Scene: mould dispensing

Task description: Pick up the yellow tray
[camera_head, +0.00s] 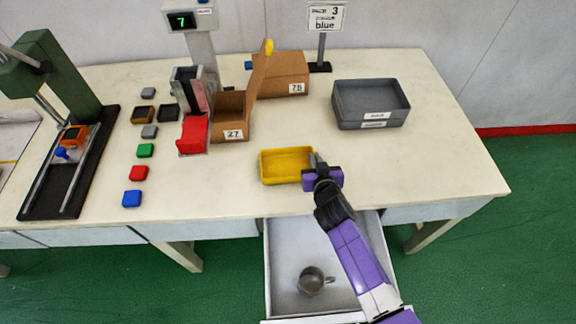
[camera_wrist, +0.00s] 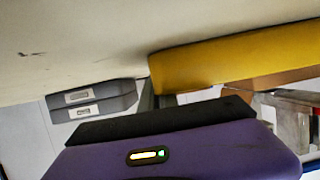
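The yellow tray (camera_head: 287,180) lies flat near the front edge of the table; its side also shows in the wrist view (camera_wrist: 235,58). My gripper (camera_head: 314,161) is at the tray's right end, with its fingertips at the right wall. In the wrist view a grey finger shows beside the end of the tray, partly hidden behind my purple gripper body. I cannot tell whether the fingers are apart or closed on the wall. The tray seems to rest on the table.
A grey bin (camera_head: 371,105) stands behind to the right. Cardboard boxes (camera_head: 229,134) (camera_head: 283,83) and a red-fronted dispenser (camera_head: 193,137) stand behind to the left. Several coloured blocks (camera_head: 138,173) lie further left. Below, an open drawer (camera_head: 285,258) holds a grey mug (camera_head: 311,281).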

